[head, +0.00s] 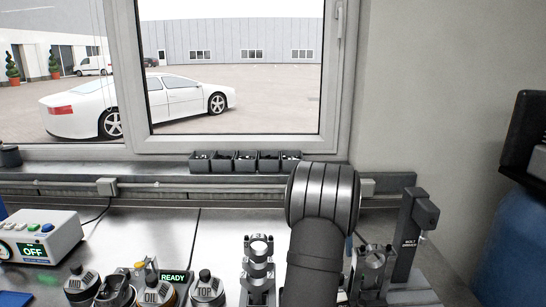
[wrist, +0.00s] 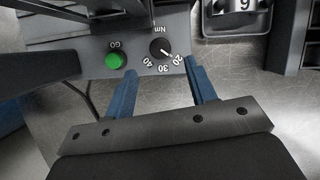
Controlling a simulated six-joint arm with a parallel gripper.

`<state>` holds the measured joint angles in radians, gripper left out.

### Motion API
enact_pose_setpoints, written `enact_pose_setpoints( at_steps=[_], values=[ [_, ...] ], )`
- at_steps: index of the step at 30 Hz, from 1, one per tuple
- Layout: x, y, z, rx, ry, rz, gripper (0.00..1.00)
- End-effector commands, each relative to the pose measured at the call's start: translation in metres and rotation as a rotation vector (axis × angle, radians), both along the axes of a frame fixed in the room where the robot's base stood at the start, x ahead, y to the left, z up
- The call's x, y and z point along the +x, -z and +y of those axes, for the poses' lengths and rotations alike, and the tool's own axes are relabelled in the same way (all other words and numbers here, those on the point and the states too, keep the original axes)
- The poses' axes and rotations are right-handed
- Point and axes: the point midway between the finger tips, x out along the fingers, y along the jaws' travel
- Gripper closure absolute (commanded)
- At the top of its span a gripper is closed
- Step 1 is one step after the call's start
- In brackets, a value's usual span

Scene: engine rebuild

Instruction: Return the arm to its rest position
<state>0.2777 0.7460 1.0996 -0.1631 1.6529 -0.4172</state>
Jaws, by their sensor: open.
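In the wrist view my gripper (wrist: 160,67) has two blue fingers standing apart, with nothing seen between them. The fingertips point toward a grey panel (wrist: 134,66) with a green GO button (wrist: 115,61) and a black Nm dial (wrist: 161,48); I cannot tell whether they touch it. In the head view my arm shows as a dark column at the lower right of centre, and the gripper is hidden there.
In the head view a BOLT SERVER post (head: 408,235) stands right of my arm. Metal fixtures (head: 259,268) stand beside it. Capped containers (head: 206,289) and an OFF box (head: 40,240) are at left. Small bins (head: 245,161) line the window sill. Bare bench shows at left centre.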

Motion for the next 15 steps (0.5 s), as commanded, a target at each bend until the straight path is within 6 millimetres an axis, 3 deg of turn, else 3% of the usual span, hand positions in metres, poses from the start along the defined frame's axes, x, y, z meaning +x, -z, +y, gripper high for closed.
enact_pose_setpoints(
  at_steps=[6,15],
  values=[
    [0.018,-0.040,0.003,0.000,-0.001,-0.003,0.49],
    [0.036,-0.085,0.005,0.000,0.000,-0.001,0.49]
  ],
)
